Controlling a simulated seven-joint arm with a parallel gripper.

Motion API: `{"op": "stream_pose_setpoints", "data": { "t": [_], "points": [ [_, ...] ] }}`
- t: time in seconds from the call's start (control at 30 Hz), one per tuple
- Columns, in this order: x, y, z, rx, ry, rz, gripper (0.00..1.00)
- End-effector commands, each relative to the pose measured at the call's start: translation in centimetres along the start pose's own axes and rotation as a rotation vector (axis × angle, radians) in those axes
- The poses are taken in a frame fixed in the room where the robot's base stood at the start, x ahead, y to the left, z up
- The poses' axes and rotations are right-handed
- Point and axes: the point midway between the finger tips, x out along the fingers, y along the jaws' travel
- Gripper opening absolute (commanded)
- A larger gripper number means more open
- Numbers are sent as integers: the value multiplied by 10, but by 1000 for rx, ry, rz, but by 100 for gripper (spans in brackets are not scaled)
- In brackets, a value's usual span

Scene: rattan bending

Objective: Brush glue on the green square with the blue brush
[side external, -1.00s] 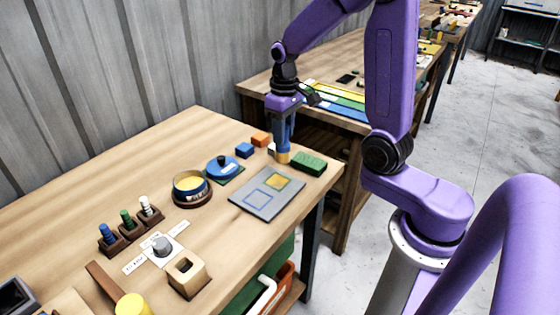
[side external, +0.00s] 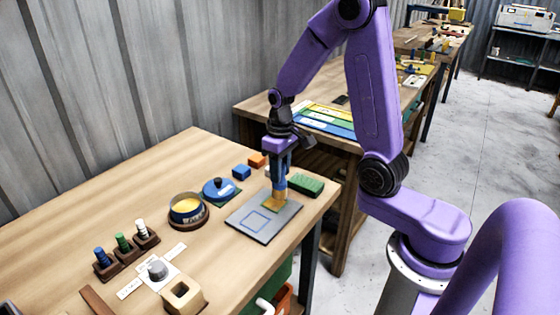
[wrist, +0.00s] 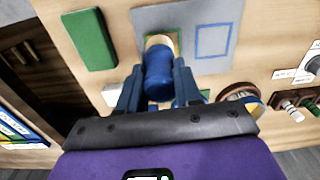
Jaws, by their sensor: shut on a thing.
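My gripper (side external: 280,172) is shut on the blue brush (side external: 279,186), which points down over the grey board (side external: 249,228). In the wrist view my gripper (wrist: 158,92) has the blue handle (wrist: 157,76) between its fingers. The pale yellow brush tip (wrist: 158,40) is at the green square (wrist: 178,42) and hides most of it. I cannot tell whether the bristles touch it. The blue-outlined square (side external: 255,222) beside it looks bare. A round pot (side external: 187,209) of yellow glue stands open to the left of the board.
A green block (side external: 306,184) lies right of the board, close to the brush. A rack of coloured pegs (side external: 124,252) stands at left.

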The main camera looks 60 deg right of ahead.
Motion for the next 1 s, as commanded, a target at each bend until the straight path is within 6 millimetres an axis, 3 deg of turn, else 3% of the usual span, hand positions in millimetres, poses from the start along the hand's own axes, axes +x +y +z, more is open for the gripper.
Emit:
{"op": "stream_pose_setpoints", "data": {
  "t": [0.27,0.7,1.0],
  "points": [
    [31,0,1,1,-6,-2,0],
    [31,-41,-2,-3,0,-1,0],
    [32,-11,-1,3,0,-1,0]
  ]
}}
